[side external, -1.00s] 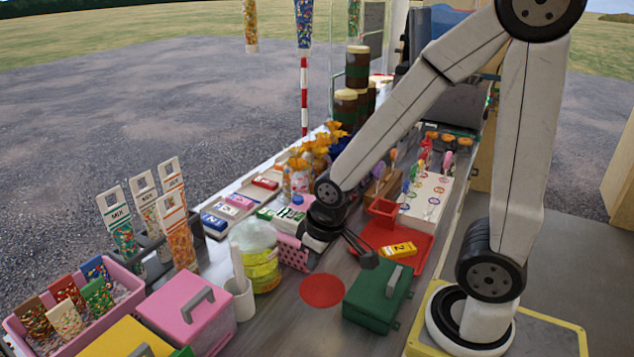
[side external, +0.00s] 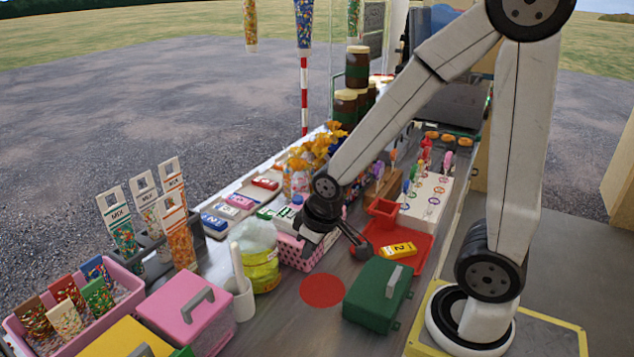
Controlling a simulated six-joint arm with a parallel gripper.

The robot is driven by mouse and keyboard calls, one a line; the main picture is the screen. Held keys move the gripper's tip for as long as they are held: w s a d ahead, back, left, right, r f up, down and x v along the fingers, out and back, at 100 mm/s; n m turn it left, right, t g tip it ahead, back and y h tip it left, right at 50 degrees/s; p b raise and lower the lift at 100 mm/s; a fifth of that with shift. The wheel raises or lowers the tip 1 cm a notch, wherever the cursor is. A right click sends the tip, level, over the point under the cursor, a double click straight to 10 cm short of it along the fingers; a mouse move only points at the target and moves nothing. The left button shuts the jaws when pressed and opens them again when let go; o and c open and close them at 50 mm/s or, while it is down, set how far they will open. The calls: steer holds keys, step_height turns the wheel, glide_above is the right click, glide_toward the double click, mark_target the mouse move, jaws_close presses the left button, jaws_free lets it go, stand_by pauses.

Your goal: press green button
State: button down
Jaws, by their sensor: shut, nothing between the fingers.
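I cannot make out a green button for certain. A green box with a grey handle (side external: 377,296) stands at the right of the counter. A small green and white block (side external: 267,213) lies on the far left side, partly crowded by other things. My gripper (side external: 361,250) is shut and empty. It appears in front of the counter's middle, between the pink dotted box (side external: 290,253) and the red tray (side external: 424,243), above and behind the green box in the picture. Its wrist hides part of the counter behind it.
A red disc (side external: 322,290) lies flat on the counter, with bare counter around it. A yellow-green tub (side external: 262,272), a white mortar (side external: 240,300) and a pink box (side external: 187,312) stand to the left. A white lollipop stand (side external: 428,205) is behind the tray.

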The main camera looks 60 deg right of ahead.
steer(key=w+d+r+n+t+h, duration=0.1)
steer(key=w+d+r+n+t, duration=0.15)
steer(key=w+d, duration=0.5)
step_height(320, 180, up, 3)
steer(key=n+t+h, duration=0.1)
steer(key=n+t, duration=0.2)
glide_above(296, 212)
steer(key=s, duration=0.2)
steer(key=shift+s+a+f+m, duration=0.1)
steer(key=shift+s+a+m, duration=0.15)
steer(key=shift+a, duration=0.1)
steer(key=shift+f, duration=0.2)
steer(key=shift+f, duration=4.2)
steer(key=shift+f, duration=0.8)
steer(key=shift+r, duration=0.8)
steer(key=shift+r, duration=0.1)
